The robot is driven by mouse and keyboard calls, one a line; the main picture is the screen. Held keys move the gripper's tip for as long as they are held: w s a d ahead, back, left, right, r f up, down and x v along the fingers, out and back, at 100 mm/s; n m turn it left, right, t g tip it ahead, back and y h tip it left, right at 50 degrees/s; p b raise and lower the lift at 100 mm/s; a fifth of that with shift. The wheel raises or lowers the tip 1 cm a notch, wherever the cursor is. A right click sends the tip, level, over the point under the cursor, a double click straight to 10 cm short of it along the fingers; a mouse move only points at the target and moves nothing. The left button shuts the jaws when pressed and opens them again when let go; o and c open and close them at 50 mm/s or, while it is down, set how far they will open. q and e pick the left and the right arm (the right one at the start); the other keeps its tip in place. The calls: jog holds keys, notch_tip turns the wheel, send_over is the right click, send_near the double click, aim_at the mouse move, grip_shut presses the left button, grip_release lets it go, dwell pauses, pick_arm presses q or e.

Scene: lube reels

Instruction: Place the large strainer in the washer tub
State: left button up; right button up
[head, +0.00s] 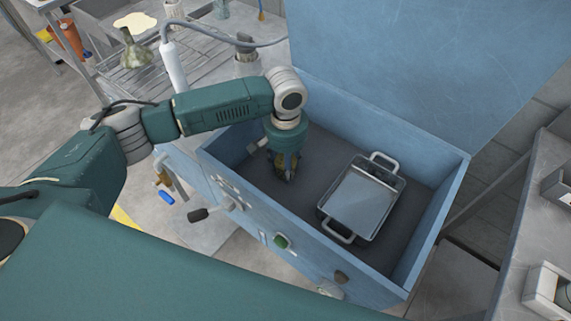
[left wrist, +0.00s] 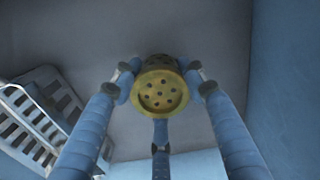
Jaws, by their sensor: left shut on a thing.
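The washer tub (head: 320,165) is a blue open box with a dark floor. My left gripper (head: 286,172) reaches down inside it, near its left end. In the left wrist view its fingers are closed around a round brass strainer (left wrist: 160,92) with holes in its end face. The strainer is mostly hidden by the fingers in the head view. I cannot tell whether it touches the tub floor. My right gripper is not in view.
A metal basket (head: 362,203) with two handles stands in the tub right of my left gripper; its slotted side shows in the left wrist view (left wrist: 38,118). The blue lid (head: 430,65) stands open behind. Bare tub floor lies between gripper and basket.

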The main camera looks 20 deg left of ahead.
pick_arm(q)
jog(key=o, duration=1)
jog(key=shift+f, duration=0.1)
jog(key=o, duration=0.3)
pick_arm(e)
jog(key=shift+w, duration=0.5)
pick_arm(q)
notch_tip(320, 180, up, 11)
jog(key=shift+f+b, duration=0.1)
jog(key=shift+b, duration=0.3)
jog(key=shift+r, duration=0.75)
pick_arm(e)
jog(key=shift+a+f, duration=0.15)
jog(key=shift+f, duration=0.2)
